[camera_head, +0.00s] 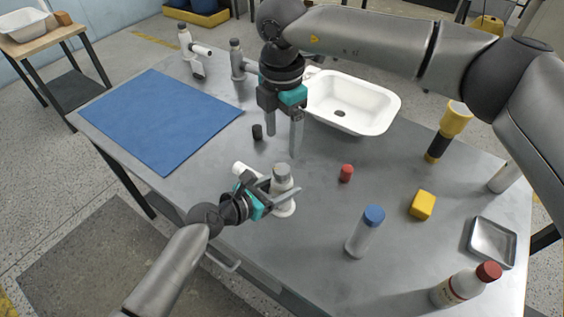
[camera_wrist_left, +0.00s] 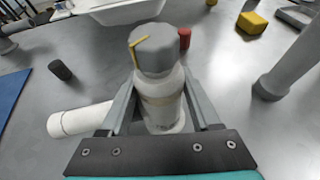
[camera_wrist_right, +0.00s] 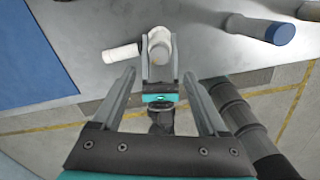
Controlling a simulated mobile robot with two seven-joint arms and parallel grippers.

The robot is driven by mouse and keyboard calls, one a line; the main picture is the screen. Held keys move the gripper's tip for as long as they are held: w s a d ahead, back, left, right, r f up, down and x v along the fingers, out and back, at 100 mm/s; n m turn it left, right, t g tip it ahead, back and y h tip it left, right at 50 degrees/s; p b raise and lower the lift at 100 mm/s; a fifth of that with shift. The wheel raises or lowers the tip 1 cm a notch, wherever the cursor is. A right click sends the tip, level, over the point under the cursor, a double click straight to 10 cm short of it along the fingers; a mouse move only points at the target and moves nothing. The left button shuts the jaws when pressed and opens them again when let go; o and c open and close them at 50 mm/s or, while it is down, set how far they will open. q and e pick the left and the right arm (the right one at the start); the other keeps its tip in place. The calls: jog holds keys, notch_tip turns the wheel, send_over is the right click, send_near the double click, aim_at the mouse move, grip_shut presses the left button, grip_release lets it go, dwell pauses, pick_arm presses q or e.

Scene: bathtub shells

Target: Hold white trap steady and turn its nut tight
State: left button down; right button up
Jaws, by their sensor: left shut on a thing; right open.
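The white trap (camera_head: 283,187) stands upright near the front edge of the table, with a grey nut (camera_head: 281,170) on its top and a white side pipe (camera_head: 243,170) pointing left. In the left wrist view, the grey nut (camera_wrist_left: 158,48) carries a yellow mark, and the trap body (camera_wrist_left: 160,95) sits between the fingers. My left gripper (camera_head: 284,192) is shut on the trap body below the nut. My right gripper (camera_head: 283,143) is open and empty, fingers pointing down, above the table behind the trap. The right wrist view shows the trap (camera_wrist_right: 158,48) beyond its open fingers (camera_wrist_right: 155,85).
A white basin (camera_head: 345,100) lies behind my right gripper.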

aim_at(282, 169)
notch_tip(282, 169, down, 9)
jog(key=shift+r, duration=0.15)
grip_shut()
dwell(0.7)
